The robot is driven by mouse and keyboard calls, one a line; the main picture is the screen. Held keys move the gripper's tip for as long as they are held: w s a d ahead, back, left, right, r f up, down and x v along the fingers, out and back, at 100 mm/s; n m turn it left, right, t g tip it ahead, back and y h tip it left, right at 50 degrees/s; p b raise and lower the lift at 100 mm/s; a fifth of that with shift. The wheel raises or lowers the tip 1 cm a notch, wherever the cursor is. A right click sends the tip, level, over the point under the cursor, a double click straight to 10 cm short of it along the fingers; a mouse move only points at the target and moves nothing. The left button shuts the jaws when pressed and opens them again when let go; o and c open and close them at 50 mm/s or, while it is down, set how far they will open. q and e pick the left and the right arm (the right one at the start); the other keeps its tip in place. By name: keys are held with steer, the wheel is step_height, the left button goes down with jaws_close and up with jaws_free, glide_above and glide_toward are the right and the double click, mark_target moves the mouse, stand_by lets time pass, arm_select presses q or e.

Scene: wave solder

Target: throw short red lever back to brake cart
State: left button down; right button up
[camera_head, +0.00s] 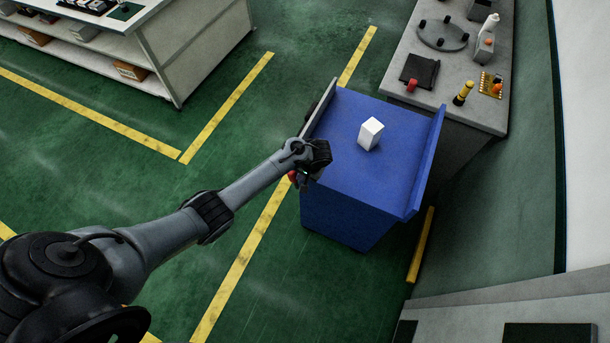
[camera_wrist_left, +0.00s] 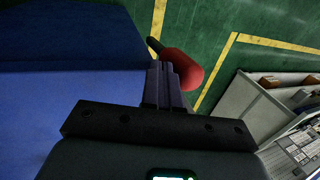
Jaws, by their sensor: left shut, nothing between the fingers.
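The short red lever (camera_wrist_left: 183,68) shows in the left wrist view as a red knob on a dark stem, just beyond and to the right of my fingertips. In the head view a bit of the red knob (camera_head: 292,176) shows beside the cart's near left edge, mostly hidden by my gripper. The blue cart (camera_head: 345,215) stands in the middle of the head view. My left gripper (camera_wrist_left: 163,72) is shut and empty, with its fingertips at the lever; I cannot tell whether they touch. In the head view it is at the cart's left side (camera_head: 308,172). My right gripper is out of view.
A white block (camera_head: 371,134) stands on the cart top. A grey workbench (camera_head: 455,95) with tools and bottles is close to the cart's right. A white shelf unit (camera_head: 190,50) stands at the back left. Green floor with yellow lines is clear left of the cart.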

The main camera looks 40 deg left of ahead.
arm_select(q)
steer(key=a+p, duration=0.1)
steer(key=p, duration=0.1)
steer(key=h+p, duration=0.1)
steer(key=a+h+p, duration=0.1)
steer(key=p, duration=0.1)
steer(key=shift+s+a+r+t+p, duration=0.3)
steer(key=shift+s+r, duration=0.1)
steer(key=shift+s+a+f+h+p, duration=0.1)
steer(key=shift+a+f+h+p, duration=0.2)
steer(key=shift+a+h, duration=0.1)
steer(key=shift+f, duration=0.1)
